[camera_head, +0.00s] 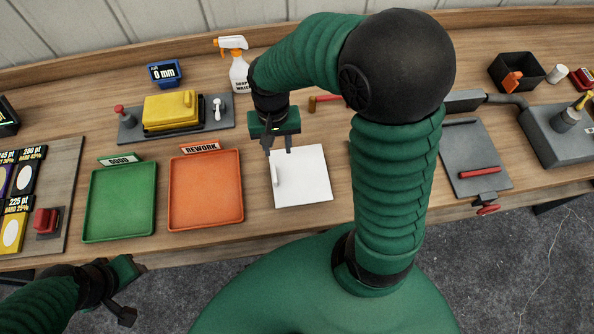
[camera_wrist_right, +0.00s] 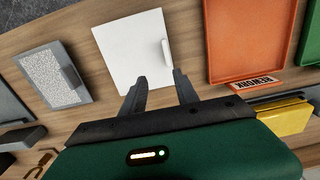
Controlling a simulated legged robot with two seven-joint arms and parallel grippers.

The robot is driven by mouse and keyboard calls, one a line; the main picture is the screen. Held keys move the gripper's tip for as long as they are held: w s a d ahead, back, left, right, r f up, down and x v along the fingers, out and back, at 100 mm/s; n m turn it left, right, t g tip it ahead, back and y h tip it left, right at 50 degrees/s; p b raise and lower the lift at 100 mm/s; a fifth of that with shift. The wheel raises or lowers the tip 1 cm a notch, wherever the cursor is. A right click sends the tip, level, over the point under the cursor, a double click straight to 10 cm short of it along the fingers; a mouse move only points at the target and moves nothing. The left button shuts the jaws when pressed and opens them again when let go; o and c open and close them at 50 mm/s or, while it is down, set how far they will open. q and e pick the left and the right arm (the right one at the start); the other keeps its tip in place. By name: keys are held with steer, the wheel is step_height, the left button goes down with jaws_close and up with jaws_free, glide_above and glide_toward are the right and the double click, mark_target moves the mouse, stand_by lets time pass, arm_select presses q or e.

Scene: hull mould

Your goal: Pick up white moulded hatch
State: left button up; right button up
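The white moulded hatch (camera_head: 308,182) is a flat white square lying on the wooden bench, with a raised white handle bar (camera_head: 276,174) near its left edge. My right gripper (camera_head: 278,150) is over the hatch's far left edge, with its two dark fingers apart and nothing between them. In the right wrist view the hatch (camera_wrist_right: 125,55) lies beyond the open fingers (camera_wrist_right: 157,80), and the handle (camera_wrist_right: 167,52) is clear of them. My left gripper (camera_head: 130,285) is at the lower left, off the bench front; its fingers are not clear.
An orange REWORK tray (camera_head: 205,215) and a green GOOD tray (camera_head: 120,228) lie left of the hatch. Behind them are a yellow block (camera_head: 170,108) on a grey base and a spray bottle (camera_head: 239,75). A grey plate (camera_head: 472,150) with a red bar lies at right.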

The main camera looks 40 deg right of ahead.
glide_above(274, 173)
steer(key=a, duration=0.1)
step_height(274, 173, down, 5)
steer(key=shift+w+f, duration=0.1)
steer(key=shift+f, duration=0.4)
steer(key=f, duration=0.2)
steer(key=d+f, duration=0.1)
steer(key=f, duration=0.1)
steer(key=d+f, duration=0.1)
steer(key=shift+d+f, duration=0.2)
steer(key=shift+f, duration=0.2)
steer(key=shift+a+f, duration=0.1)
steer(key=shift+f, duration=0.05)
steer(key=shift+a, duration=0.35)
steer(key=shift+a+r, duration=0.25)
steer(key=shift+a, duration=0.4)
steer(key=shift+c, duration=1.4)
steer(key=shift+a, duration=0.15)
steer(key=shift+c, duration=2.2)
steer(key=shift+d, duration=0.4)
jaws_close()
steer(key=shift+d+f, duration=0.1)
steer(key=shift+d, duration=0.35)
arm_select(q)
steer(key=shift+a, duration=1.2)
arm_select(e)
steer(key=shift+a, duration=0.45)
